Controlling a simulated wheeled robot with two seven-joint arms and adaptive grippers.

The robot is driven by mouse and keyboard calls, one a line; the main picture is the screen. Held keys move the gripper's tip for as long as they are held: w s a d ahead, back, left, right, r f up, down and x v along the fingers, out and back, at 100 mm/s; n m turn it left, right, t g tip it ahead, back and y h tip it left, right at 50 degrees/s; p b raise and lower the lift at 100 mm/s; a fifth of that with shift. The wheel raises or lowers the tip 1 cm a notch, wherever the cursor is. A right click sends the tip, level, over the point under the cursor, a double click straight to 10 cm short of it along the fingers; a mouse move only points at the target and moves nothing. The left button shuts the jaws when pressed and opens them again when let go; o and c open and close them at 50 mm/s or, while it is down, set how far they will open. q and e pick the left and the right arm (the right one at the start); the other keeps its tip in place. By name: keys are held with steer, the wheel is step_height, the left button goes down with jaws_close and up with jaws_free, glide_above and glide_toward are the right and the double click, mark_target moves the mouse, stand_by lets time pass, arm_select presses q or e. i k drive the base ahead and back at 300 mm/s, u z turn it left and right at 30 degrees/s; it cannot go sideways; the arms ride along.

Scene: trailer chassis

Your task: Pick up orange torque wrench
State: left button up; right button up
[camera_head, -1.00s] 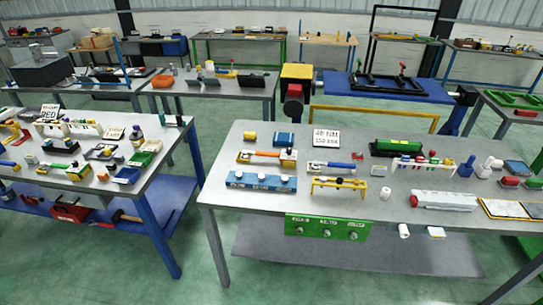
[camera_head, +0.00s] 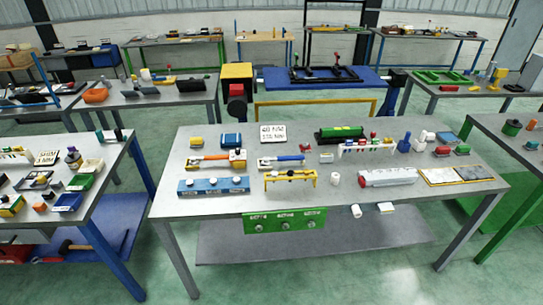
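The orange torque wrench (camera_head: 212,157) lies on the near grey workbench (camera_head: 330,207), toward its left back part. It rests lengthwise on a small holder, with a yellow-orange block at its right end. A similar wrench with a blue handle (camera_head: 290,158) lies to its right. Neither of my grippers shows in the head view.
A white sign (camera_head: 273,133) stands behind the wrenches. Another cluttered bench (camera_head: 110,160) is at left, with green floor (camera_head: 140,205) between. A green-legged bench (camera_head: 520,150) stands at right.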

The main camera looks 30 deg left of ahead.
mark_target(232, 157)
steer(key=z, duration=2.2)
steer(key=k, duration=1.85)
steer(key=u, duration=2.05)
